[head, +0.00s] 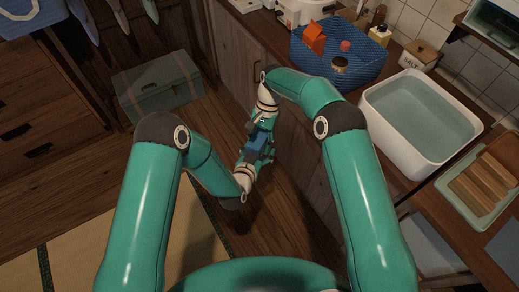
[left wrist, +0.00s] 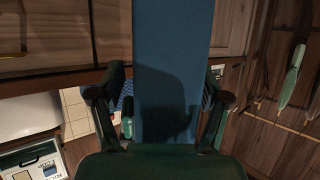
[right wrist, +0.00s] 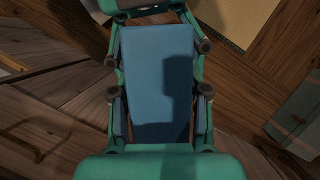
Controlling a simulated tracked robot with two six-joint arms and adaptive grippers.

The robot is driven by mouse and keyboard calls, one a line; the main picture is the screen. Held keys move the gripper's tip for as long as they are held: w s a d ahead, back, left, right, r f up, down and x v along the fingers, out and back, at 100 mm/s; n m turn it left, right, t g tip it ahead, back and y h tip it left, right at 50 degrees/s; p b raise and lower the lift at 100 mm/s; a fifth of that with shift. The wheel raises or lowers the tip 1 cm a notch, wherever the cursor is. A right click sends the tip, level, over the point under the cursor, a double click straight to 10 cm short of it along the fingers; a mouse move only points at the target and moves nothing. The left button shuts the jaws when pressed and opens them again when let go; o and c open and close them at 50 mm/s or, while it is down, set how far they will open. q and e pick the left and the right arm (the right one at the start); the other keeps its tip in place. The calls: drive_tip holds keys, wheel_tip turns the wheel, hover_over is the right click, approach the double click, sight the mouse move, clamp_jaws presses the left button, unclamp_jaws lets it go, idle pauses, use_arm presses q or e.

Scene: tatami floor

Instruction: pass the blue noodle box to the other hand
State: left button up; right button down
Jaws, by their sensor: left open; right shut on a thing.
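The blue noodle box (head: 258,139) is held in the air between my two grippers, which face each other in the head view. My right gripper (head: 263,127) comes from above and is shut on the box; the right wrist view shows the box's broad blue face (right wrist: 155,60) between its fingers. My left gripper (head: 251,154) is at the lower end. In the left wrist view, its open fingers stand on either side of the box (left wrist: 172,45), with gaps visible. The fingers hide part of the box in the head view.
A blue basket (head: 318,70) with several items and a white water-filled basin (head: 375,125) stand on the counter at right. A grey-green chest (head: 158,88) stands on the floor at the back left. Wooden floor lies below the grippers, close to the cabinet front (head: 240,55).

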use_arm(q)
drive_tip(key=c, duration=1.4)
use_arm(e)
drive_tip(key=shift+a, duration=0.1)
use_arm(q)
clamp_jaws()
use_arm(e)
drive_tip(key=shift+c, duration=2.3)
unclamp_jaws()
